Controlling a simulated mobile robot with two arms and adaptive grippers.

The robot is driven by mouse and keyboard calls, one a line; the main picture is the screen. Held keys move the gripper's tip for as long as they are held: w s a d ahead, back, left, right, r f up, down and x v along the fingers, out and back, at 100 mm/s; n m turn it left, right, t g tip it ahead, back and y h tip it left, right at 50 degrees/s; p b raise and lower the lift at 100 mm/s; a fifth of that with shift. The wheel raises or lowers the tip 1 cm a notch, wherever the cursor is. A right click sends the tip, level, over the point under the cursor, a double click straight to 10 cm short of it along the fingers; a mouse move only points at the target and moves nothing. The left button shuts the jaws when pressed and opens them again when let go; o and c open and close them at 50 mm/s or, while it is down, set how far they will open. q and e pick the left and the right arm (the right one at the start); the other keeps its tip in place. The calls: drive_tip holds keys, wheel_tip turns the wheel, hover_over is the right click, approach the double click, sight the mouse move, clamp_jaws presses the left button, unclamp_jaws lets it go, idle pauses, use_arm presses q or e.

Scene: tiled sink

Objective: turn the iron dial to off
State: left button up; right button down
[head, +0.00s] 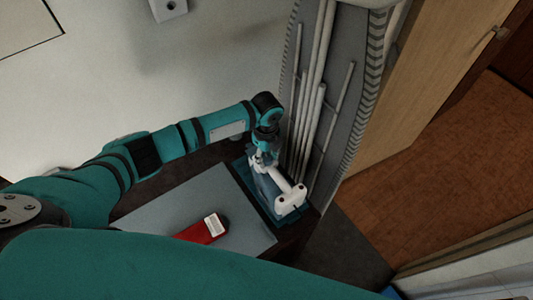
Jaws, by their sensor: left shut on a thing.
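The iron (291,198) is white and dark, and stands on a teal tray or mat (244,172) at the far right end of the small table. My left gripper (263,163) reaches down onto the upper part of the iron and is shut on a part of it. The dial itself is hidden or too small to make out, so I cannot tell its setting. My right gripper is out of the picture.
A red object with a white part (205,230) lies on the grey tabletop (155,218). A folded ironing board (335,90) leans upright right behind the iron. A wooden door (430,70) stands open at the right, with brown floor beyond.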

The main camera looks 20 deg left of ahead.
sight(267, 157)
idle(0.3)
use_arm(q)
drive_tip(key=o, duration=1.1)
drive_tip(key=shift+o, duration=0.2)
wheel_tip(267, 157, up, 12)
